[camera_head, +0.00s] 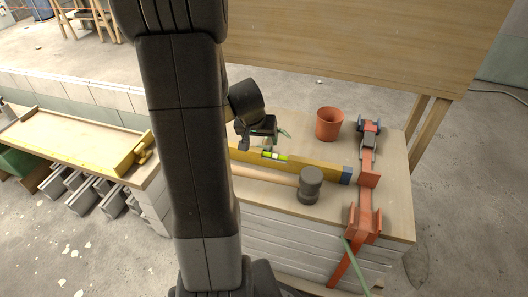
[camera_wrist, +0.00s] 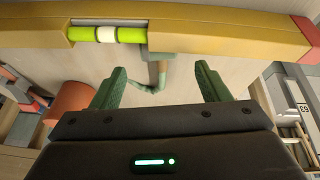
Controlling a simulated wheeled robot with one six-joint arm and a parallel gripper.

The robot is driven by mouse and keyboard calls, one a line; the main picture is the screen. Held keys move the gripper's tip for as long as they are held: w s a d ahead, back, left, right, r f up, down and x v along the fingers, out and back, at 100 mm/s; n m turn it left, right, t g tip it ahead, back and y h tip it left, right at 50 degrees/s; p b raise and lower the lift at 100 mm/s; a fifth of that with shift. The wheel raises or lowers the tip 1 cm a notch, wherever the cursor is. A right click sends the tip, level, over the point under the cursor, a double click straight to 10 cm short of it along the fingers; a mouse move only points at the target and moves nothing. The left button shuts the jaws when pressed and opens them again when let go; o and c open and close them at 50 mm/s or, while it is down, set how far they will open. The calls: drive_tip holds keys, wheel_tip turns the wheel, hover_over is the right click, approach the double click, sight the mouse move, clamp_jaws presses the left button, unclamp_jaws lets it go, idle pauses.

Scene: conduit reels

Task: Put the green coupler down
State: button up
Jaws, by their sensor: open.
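My gripper (camera_head: 272,132) is open above the wooden bench top, behind the yellow level. In the wrist view its two green fingertips (camera_wrist: 160,76) stand wide apart with nothing clamped between them. A muted green, bent pipe-like piece (camera_wrist: 150,87), which looks like the green coupler, shows between and beyond the fingertips, close to the level. It appears to lie on the bench, but its contact is hard to tell. In the head view I cannot tell the coupler apart from the green fingertips.
The yellow level (camera_head: 300,165) with its green vial (camera_wrist: 105,34) lies along the bench. A mallet (camera_head: 311,184) lies in front of it. An orange pot (camera_head: 329,123) and a long orange clamp (camera_head: 367,180) are to the right. Bare bench (camera_head: 390,160) shows at the right edge.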

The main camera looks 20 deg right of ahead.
sight(264, 144)
drive_tip(key=shift+w+b+x, duration=0.15)
drive_tip(key=shift+b+x, duration=0.25)
drive_tip(key=shift+x, duration=1.1)
drive_tip(key=shift+w+b+x, duration=0.15)
drive_tip(key=shift+b+x, duration=0.2)
drive_tip(key=shift+x, duration=1.1)
drive_tip(key=shift+d+r, duration=0.15)
drive_tip(key=shift+d, duration=0.05)
drive_tip(key=shift+c, duration=0.2)
drive_tip(key=c, duration=1.1)
drive_tip(key=shift+r, duration=0.1)
